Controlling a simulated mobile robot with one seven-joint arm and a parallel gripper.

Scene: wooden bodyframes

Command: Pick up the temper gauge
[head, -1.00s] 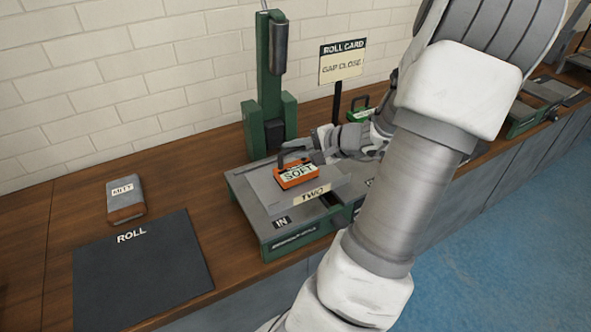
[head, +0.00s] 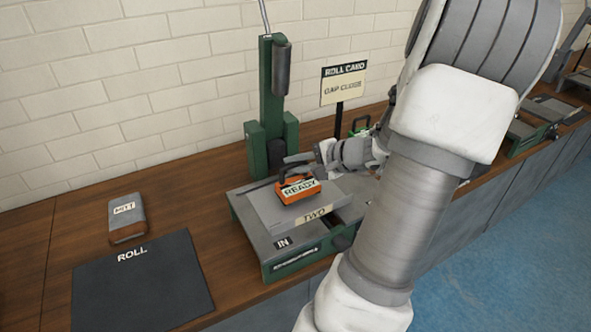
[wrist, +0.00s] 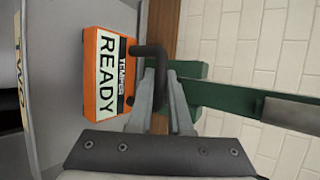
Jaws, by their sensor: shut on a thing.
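The temper gauge (head: 298,190) is an orange block with a dark handle on top and a pale label reading "READY". It is on or just above the grey plate marked "TWO" (head: 262,213) of the green machine; I cannot tell whether it touches. In the wrist view the gauge (wrist: 107,72) shows "TEMPER" and "READY" on its face. My gripper (wrist: 158,80) is shut on the gauge's black handle. In the head view my gripper (head: 290,162) reaches in from the right, partly hidden by my arm.
The green upright post (head: 270,110) of the machine stands close behind the gauge. A "ROLL CARD" sign (head: 344,85) stands behind and right. A block labelled "MITT" (head: 127,220) and a dark "ROLL" mat (head: 140,285) lie on the wooden bench to the left.

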